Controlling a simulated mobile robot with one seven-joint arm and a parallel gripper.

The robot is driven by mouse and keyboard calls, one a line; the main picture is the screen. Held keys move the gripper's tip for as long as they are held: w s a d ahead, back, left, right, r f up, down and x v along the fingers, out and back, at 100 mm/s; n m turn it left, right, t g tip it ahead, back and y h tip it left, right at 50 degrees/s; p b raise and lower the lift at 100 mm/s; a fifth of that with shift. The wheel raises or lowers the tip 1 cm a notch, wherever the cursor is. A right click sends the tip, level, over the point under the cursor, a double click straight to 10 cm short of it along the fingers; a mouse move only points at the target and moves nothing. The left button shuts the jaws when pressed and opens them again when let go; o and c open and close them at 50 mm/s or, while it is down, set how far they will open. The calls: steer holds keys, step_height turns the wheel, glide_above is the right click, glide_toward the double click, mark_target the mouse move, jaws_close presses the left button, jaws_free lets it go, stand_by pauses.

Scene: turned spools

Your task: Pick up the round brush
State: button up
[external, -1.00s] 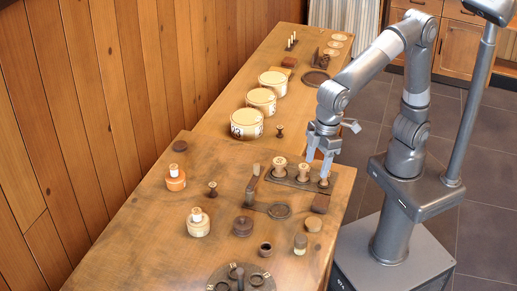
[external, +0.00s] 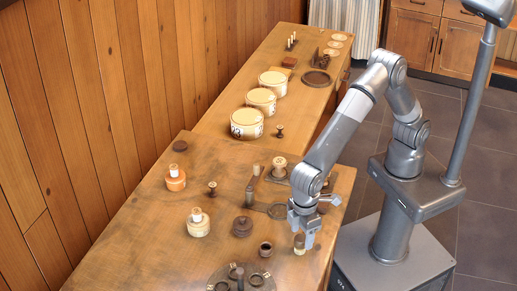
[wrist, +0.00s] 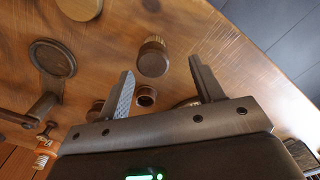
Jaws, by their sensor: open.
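The round brush (external: 299,249) stands on the table near its front right edge, a short cylinder with a dark wooden body and pale bristles. In the wrist view the brush (wrist: 153,60) shows its dark round end and a tan bristle fringe. My gripper (external: 302,231) is open just above the brush, which it partly covers. In the wrist view my gripper (wrist: 161,74) has its two fingers apart and empty, with the brush showing between and slightly beyond the fingertips. I cannot see contact.
A small dark cup (external: 265,250) stands left of the brush. A dark round tray (external: 222,275) lies at the front. A pale wooden disc (wrist: 80,8) is close by in the wrist view.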

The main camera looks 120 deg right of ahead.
mark_target(301, 238)
steer(key=shift+s+d+f, duration=0.1)
steer(key=shift+d+f, duration=0.1)
steer(key=shift+f, duration=1.25)
steer(key=shift+s+d+f, duration=0.1)
steer(key=shift+d+f, duration=0.1)
steer(key=shift+f, duration=1.25)
steer(key=c, duration=1.1)
